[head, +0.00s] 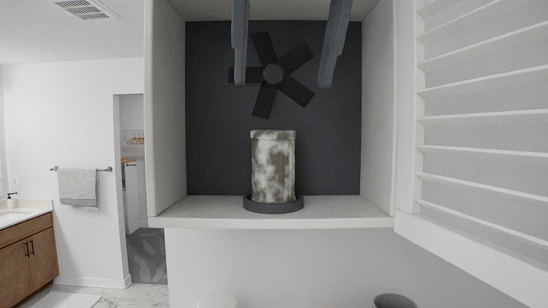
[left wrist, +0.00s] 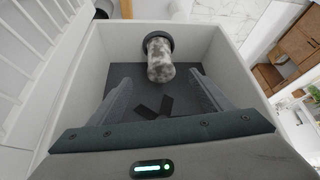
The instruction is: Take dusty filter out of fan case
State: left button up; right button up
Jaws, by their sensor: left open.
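The fan case (head: 168,110) is a white open-fronted box with a dark back panel. The dusty filter (head: 273,168), a cylinder mottled grey-brown and white, stands upright in a dark round holder (head: 273,207) on the case floor. It also shows in the left wrist view (left wrist: 160,62), between and beyond the fingertips. My left gripper (head: 283,82) is open and empty, its two fingers reaching down from the top of the head view, above the filter and apart from it. My right gripper is in neither view.
A dark five-bladed fan (head: 272,73) is on the back panel, overlapped by a left fingertip in the head view. A white louvred door (head: 480,130) stands open at the right. The case floor has a low front lip (head: 275,222). Space beside the filter is clear.

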aim_at(273, 145)
pick_arm(q)
jog(key=p+x, duration=0.2)
jog(key=x, duration=1.2)
jog(key=shift+w+f, duration=0.25)
jog(key=c, duration=1.2)
jog(key=shift+o, duration=0.2)
jog(key=shift+r+p, duration=1.15)
jog(key=shift+p, duration=0.05)
jog(key=shift+s+r+p, duration=0.1)
jog(key=shift+r+p, duration=0.6)
jog(key=shift+r, duration=0.4)
jog(key=shift+r, duration=0.15)
